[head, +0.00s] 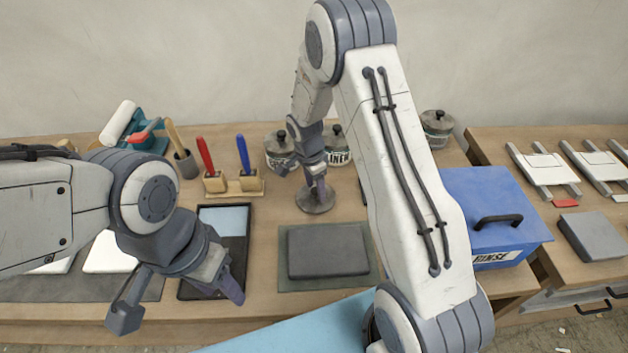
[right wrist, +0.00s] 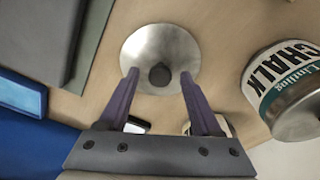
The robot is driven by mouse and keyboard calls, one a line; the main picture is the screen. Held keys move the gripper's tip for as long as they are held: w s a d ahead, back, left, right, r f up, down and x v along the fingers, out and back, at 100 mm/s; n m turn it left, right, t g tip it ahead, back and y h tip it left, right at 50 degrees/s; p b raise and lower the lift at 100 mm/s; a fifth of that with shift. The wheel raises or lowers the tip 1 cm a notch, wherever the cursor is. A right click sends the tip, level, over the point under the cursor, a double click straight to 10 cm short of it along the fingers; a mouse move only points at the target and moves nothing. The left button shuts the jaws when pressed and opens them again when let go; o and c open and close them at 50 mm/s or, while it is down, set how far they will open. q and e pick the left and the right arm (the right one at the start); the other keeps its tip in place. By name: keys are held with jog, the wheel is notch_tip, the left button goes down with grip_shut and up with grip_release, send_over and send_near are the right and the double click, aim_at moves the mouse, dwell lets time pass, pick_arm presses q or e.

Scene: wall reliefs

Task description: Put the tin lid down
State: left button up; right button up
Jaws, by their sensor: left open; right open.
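The tin lid (head: 315,204) is a round grey metal disc with a dark knob. It lies flat on the wooden bench, behind the grey slab, and also shows in the right wrist view (right wrist: 160,38). My right gripper (head: 314,186) is open just above the lid; in the right wrist view its fingertips (right wrist: 159,74) are on either side of the knob, apart from it. My left gripper (head: 180,303) is open and empty over the front left of the bench, by a dark tray.
A labelled chalk tin (right wrist: 285,88) stands close to the lid. Another tin (head: 438,128) stands at the back. A grey slab (head: 328,250) lies in front, a blue box (head: 490,205) to the right. Red and blue handled tools (head: 243,165) stand left of the lid.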

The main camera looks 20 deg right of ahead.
aim_at(311, 199)
jog(key=shift+r, duration=0.4)
notch_tip(311, 199, up, 11)
jog(key=a+b, duration=0.2)
jog(key=b, duration=0.1)
jog(key=s+a+r+n, duration=0.4)
jog(key=s+a+n, duration=0.1)
jog(key=s+a, duration=0.1)
jog(key=s+a+r+n+y, duration=0.1)
jog(key=s+a+n, duration=0.2)
jog(key=s+n, duration=0.6)
jog(key=s+a+r+n+y, duration=0.1)
jog(key=s+a+n, duration=0.3)
jog(key=s+n, duration=0.5)
jog(key=s, duration=0.5)
jog(key=shift+s+a, duration=0.15)
jog(key=shift+a, duration=0.15)
